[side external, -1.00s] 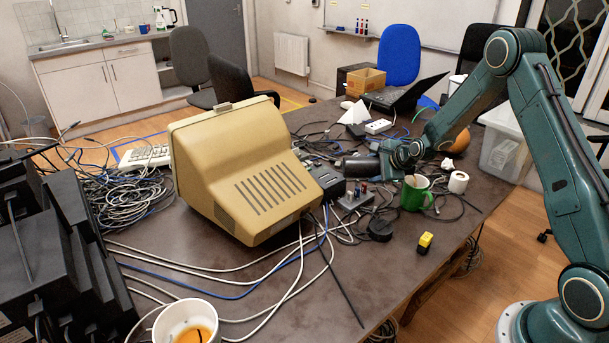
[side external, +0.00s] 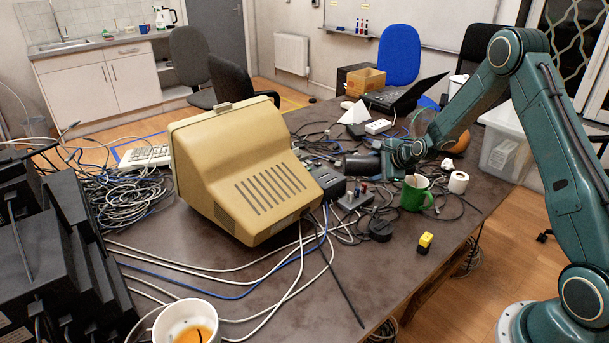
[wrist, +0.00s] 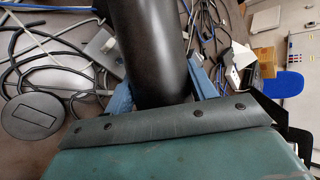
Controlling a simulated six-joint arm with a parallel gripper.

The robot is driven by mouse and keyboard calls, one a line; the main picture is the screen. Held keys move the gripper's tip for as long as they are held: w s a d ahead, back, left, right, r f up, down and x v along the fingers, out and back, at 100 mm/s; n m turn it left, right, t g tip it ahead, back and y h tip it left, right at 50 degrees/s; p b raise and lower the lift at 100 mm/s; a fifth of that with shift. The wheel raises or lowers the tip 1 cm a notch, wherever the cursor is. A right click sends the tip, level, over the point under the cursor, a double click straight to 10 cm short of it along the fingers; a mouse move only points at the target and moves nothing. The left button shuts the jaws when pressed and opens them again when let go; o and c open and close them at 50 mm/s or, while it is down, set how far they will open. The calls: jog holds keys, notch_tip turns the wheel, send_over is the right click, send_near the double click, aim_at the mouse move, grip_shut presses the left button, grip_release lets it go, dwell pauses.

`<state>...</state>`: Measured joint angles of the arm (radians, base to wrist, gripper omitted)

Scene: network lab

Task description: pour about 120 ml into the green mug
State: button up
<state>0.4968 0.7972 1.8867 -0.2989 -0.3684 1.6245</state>
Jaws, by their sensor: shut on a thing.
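The green mug (side external: 414,196) stands upright on the table, right of centre in the side view. Its contents are not clear. My gripper (side external: 386,159) is shut on a dark cylindrical container (side external: 360,166), which lies nearly on its side above the table, behind and left of the mug. Its far end points left, away from the mug. In the wrist view the container (wrist: 152,45) runs up out of the picture between the blue fingers of my gripper (wrist: 160,88). Its mouth is hidden, and I see no stream of liquid.
A power adapter (side external: 380,229) and a yellow-black block (side external: 425,243) lie before the mug. A paper roll (side external: 458,182) stands right of it. A beige monitor (side external: 240,180) fills the left middle. Cables surround these. A white cup (side external: 172,322) with amber liquid is in front.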

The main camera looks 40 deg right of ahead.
jog(key=shift+r, duration=0.2)
dwell(0.4)
jog(key=shift+w+a+f, duration=0.15)
jog(key=shift+a+f, duration=0.05)
jog(key=shift+f, duration=0.3)
jog(key=shift+w+a+f+n+g+h, duration=0.2)
jog(key=shift+f+n+g+h, duration=0.35)
jog(key=shift+g+h, duration=0.25)
jog(key=shift+d+r, duration=0.1)
jog(key=shift+r, duration=0.1)
jog(key=shift+w+a+r+n+g+h, duration=0.1)
jog(key=shift+a+r+n+g+h, duration=0.1)
jog(key=shift+r+n+g+h, duration=0.15)
jog(key=shift+f, duration=0.1)
jog(key=shift+r, duration=0.2)
dwell(1.4)
